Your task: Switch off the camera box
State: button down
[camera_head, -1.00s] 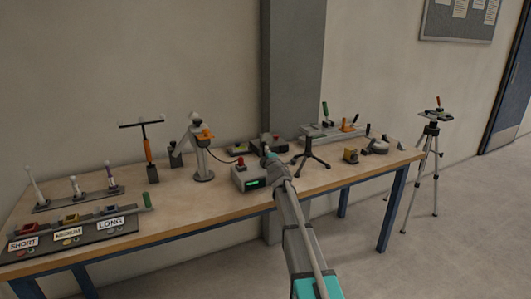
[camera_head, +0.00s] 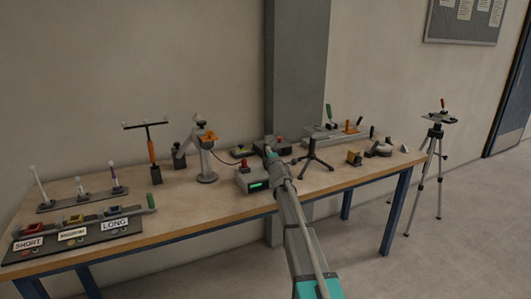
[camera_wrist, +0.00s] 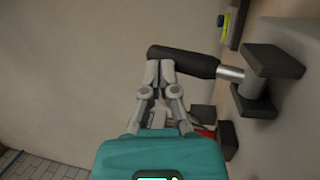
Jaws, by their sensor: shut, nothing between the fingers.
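A grey box with a green lit display (camera_head: 253,181) and a red knob on top stands at the table's front edge, left of my arm. It is likely the camera box, but I cannot read a label. A second grey box with a red button (camera_head: 278,139) stands behind, partly hidden by my arm. My gripper (camera_head: 268,149) is over the gap between these boxes, small and hard to make out. In the wrist view my gripper (camera_wrist: 158,66) is shut and empty. Its fingertips are at a dark cylinder (camera_wrist: 190,62) on a silver rod; I cannot tell whether they touch.
A small black tripod (camera_head: 312,157) stands right of my arm. A white jointed stand (camera_head: 205,160) is on the left, with a cable to the boxes. Labelled trays (camera_head: 75,238) fill the left front. A tall tripod (camera_head: 437,150) stands on the floor beyond the table's right end.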

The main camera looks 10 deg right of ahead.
jog(key=shift+s, duration=0.1)
jog(key=s+r+p, duration=0.5)
jog(key=s, duration=0.7)
jog(key=shift+s+a+r+p, duration=0.15)
jog(key=shift+s+r+p, duration=0.1)
jog(key=shift+r+p, duration=0.15)
jog(key=shift+f, duration=0.1)
